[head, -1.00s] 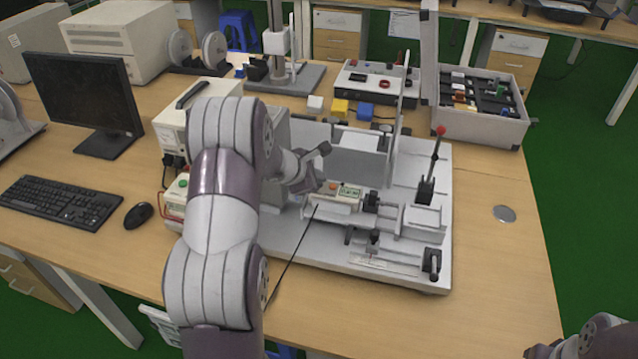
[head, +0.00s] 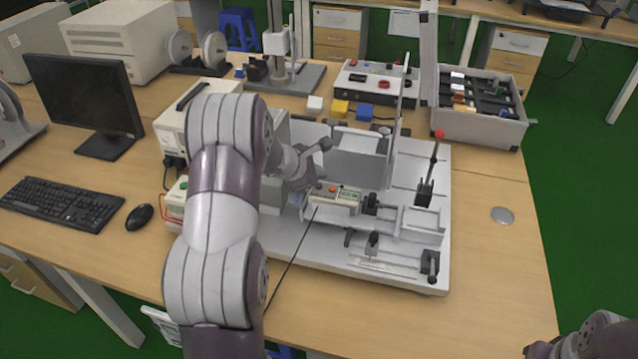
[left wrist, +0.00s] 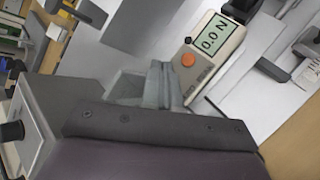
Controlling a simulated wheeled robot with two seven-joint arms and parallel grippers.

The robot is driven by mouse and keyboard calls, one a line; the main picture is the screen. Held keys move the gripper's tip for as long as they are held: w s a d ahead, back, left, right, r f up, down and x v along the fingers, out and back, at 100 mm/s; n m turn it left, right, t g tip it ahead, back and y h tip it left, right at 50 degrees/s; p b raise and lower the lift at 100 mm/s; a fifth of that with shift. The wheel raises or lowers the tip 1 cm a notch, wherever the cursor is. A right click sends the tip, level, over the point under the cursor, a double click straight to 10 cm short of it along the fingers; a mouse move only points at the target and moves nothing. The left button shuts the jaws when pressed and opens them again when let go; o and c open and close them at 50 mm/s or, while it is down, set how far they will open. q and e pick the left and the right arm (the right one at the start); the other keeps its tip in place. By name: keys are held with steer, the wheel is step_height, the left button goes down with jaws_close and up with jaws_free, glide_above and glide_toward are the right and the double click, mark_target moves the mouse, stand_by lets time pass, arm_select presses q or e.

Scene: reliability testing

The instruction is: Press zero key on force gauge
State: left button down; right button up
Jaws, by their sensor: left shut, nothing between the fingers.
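The force gauge (head: 334,199) is a small cream box lying on the white test stand, with a green display and an orange key. In the left wrist view the gauge (left wrist: 222,58) shows "0.0 N" on its display (left wrist: 211,38). Its round orange key (left wrist: 187,60) and a small dark key (left wrist: 187,41) are uncovered. My left gripper (head: 305,186) is shut and empty at the left end of the gauge. Its fingertips (left wrist: 163,82) show close beside the orange key; whether they touch the gauge is unclear. My right arm's end shows at the bottom right, its fingers unclear.
The test stand's base (head: 308,247) carries an upright plate and a red-knobbed lever (head: 433,165) right of the gauge. A parts bin (head: 477,125), a monitor (head: 83,97), a keyboard (head: 60,203) and a mouse (head: 139,216) surround it. The table's right side is mostly clear.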

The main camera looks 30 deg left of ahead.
mark_target(317, 189)
arm_select(q)
step_height(317, 189, up, 4)
steer(key=p, duration=0.3)
steer(key=shift+r, duration=0.25)
steer(key=shift+f, duration=0.1)
steer(key=s+d+f+m+g, duration=0.2)
steer(key=s+d+m+g, duration=0.15)
steer(key=s+m, duration=0.2)
steer(key=s+d+f+m+g, duration=0.2)
steer(key=s+d+m, duration=0.25)
steer(key=s, duration=0.25)
steer(key=s+d+r+m+g+y, duration=0.1)
steer(key=s+d+r+m, duration=0.1)
steer(key=s+d+m, duration=0.2)
steer(key=s+d+r+m+g, duration=0.1)
steer(key=s+d+m, duration=0.3)
steer(key=s+m, duration=0.6)
steer(key=shift+s+d+r+m+y, duration=0.2)
steer(key=shift+d+r+m+y, duration=0.2)
steer(key=shift+r+m, duration=0.25)
